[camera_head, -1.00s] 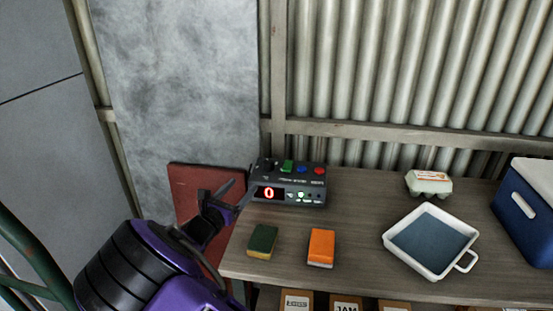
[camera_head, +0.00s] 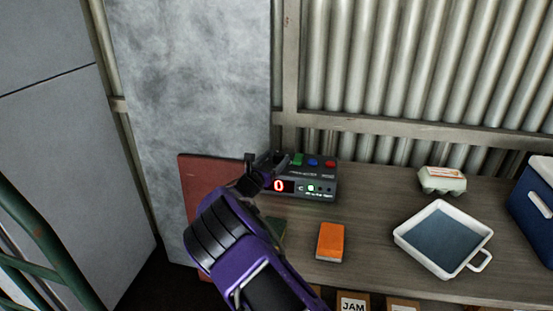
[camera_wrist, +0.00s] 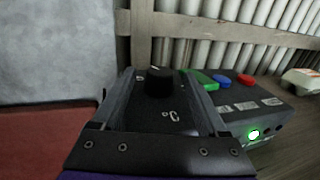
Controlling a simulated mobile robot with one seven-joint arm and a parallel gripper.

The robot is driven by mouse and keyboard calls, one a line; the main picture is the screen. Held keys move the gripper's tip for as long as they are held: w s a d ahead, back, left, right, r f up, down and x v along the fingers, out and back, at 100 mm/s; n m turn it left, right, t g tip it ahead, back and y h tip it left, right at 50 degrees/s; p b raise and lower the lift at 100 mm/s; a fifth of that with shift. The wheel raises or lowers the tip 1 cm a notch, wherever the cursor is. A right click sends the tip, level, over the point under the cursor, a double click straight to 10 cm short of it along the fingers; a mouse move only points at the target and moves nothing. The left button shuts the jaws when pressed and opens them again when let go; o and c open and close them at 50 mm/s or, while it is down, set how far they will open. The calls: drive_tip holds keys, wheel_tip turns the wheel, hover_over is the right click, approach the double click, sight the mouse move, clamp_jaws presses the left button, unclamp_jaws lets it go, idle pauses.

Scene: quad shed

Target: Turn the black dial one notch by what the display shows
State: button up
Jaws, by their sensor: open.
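The control box (camera_head: 318,187) stands at the back left of the bench, with a red lit "0" on its display (camera_head: 278,186). A green light shows on its front face. The black dial (camera_wrist: 159,81) is on the box's top in the wrist view, with a white mark on it and a "°C" label in front. My gripper (camera_wrist: 160,92) is open, its two fingers to the left and right of the dial. I cannot tell whether they touch it. In the head view my gripper (camera_head: 265,168) covers the box's left end and hides the dial.
Green, blue (camera_head: 313,162) and red buttons sit on the box right of the dial. An orange sponge (camera_head: 330,241), a white dish (camera_head: 442,238), an egg carton (camera_head: 441,180) and a blue cooler (camera_head: 534,200) are on the bench (camera_head: 375,196). A corrugated wall rises behind.

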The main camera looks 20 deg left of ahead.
drive_tip(key=shift+x, duration=0.8)
clamp_jaws()
